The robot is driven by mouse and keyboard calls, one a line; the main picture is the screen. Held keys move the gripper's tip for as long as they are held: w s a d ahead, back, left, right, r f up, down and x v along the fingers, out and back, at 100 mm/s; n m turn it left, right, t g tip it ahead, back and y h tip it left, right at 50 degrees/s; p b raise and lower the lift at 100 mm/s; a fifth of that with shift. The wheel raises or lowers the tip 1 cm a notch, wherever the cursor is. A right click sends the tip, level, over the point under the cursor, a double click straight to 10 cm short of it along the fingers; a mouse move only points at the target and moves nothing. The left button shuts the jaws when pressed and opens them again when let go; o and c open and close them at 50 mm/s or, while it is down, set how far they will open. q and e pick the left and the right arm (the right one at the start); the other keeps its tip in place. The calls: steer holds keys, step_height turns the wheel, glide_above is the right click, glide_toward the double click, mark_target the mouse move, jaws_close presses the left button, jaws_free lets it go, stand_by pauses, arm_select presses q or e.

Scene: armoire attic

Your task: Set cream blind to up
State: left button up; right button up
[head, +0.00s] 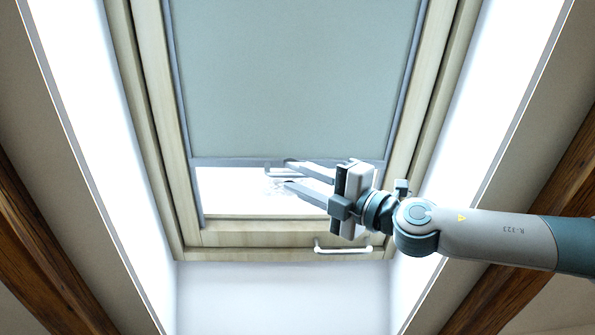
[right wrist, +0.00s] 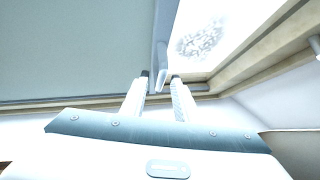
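The blind (head: 290,80) looks pale grey-green and is drawn down over most of the roof window. It also shows in the right wrist view (right wrist: 60,50). A grey bar (head: 225,163) runs along its lower edge, with a small grey handle (head: 275,171) near the middle. My right gripper (head: 287,173) is at this handle with its two fingers apart. In the right wrist view the handle (right wrist: 161,78) shows between or just beyond the fingertips (right wrist: 158,86); contact cannot be told. My left gripper is not in view.
A wooden window frame (head: 215,239) surrounds the blind, with bright uncovered glass (head: 235,190) below the bar. A white handle (head: 340,250) sits on the lower frame, below my right gripper. White side walls and dark wooden beams (head: 45,255) flank the window.

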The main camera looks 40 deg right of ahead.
stand_by(0.3)
jaws_close()
stand_by(1.3)
